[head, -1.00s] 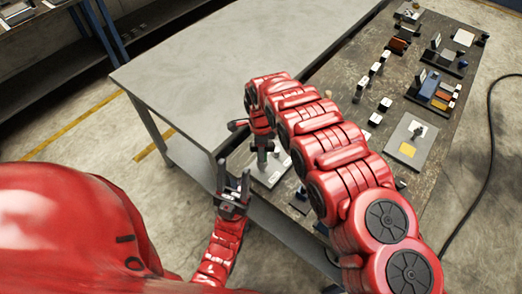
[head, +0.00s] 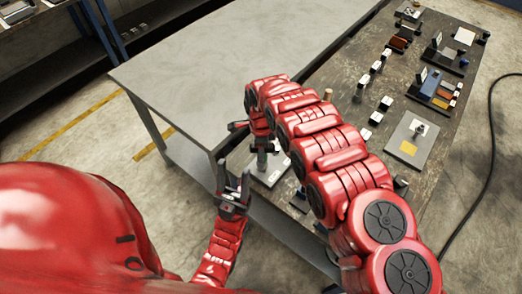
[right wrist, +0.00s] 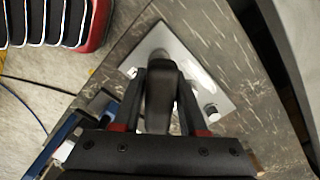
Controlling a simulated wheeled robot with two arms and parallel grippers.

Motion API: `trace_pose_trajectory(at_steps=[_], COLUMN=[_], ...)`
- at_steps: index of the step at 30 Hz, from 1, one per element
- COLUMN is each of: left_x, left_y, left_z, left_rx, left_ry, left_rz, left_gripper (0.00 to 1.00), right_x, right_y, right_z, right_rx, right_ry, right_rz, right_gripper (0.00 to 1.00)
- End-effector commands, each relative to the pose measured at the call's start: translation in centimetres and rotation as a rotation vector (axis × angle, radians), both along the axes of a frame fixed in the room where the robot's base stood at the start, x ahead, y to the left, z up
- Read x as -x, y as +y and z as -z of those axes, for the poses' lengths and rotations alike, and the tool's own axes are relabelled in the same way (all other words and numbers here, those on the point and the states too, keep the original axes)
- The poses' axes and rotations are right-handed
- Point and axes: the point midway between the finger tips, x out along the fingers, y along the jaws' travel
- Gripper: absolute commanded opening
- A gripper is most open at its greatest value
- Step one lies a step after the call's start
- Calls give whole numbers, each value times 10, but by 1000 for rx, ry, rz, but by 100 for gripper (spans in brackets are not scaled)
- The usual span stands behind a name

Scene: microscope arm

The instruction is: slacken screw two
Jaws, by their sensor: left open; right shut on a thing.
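In the head view my right gripper (head: 262,147) points down over a light plate (head: 277,168) at the near corner of the dark workbench. In the right wrist view my right gripper (right wrist: 162,115) is shut on a dark, rounded handle (right wrist: 161,92), which stands over the grey plate (right wrist: 190,62). The handle's lower end is hidden. A bright screw head (right wrist: 211,111) shows right of the fingers, and another (right wrist: 131,72) shows left of them. I cannot tell which is screw two. My left gripper (head: 233,190) is open and empty, in front of the bench edge, apart from the plate.
A black cable (head: 490,150) lies on the floor at right.

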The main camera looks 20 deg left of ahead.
Motion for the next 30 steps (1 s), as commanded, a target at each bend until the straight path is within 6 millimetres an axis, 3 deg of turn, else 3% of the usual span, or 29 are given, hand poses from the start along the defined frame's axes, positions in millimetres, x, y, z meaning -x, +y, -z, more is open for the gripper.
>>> trace_pose_trajectory(at_steps=[25,30], left_x=[0,0], left_y=[0,0], left_z=[8,11], left_rx=[0,0], left_ry=[0,0], left_rz=[0,0], left_gripper=[50,50], right_x=[0,0], right_y=[0,-1], right_z=[13,13], right_rx=[0,-1], right_ry=[-1,-2], right_rz=[-4,-188], right_gripper=[0,0])
